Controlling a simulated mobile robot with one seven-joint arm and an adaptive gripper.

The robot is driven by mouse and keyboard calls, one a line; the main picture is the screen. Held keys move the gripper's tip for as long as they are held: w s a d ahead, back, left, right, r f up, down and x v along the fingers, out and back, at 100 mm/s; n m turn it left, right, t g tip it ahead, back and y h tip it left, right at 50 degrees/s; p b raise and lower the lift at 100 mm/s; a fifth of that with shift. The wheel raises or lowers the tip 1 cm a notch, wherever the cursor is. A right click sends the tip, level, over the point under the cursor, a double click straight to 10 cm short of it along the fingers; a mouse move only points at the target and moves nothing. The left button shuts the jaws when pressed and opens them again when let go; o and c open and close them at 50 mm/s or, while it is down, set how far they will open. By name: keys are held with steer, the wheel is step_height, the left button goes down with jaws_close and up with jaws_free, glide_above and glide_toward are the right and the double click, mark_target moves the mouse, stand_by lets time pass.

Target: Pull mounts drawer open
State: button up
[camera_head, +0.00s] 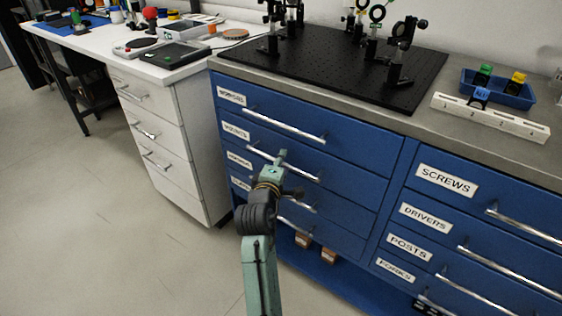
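The mounts drawer is the second one down in the left column of the blue cabinet, with a white label (236,131) that seems to read MOUNTS. Its front (345,178) looks flush with its neighbours. Its long silver handle (303,173) runs across the front, partly hidden by my arm. My gripper (282,155) is at this handle in the picture, over its middle. Its fingers are too small and too covered by my own wrist to show whether they are open or shut, or touch the handle.
Above is the top drawer's handle (285,126); lower handles (296,228) sit close under my arm. The right column (447,181) has more bar handles. A black breadboard (335,62) with optics stands on the worktop.

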steer(key=shift+w, duration=0.1)
steer(key=shift+c, duration=0.5)
jaws_close()
stand_by(0.4)
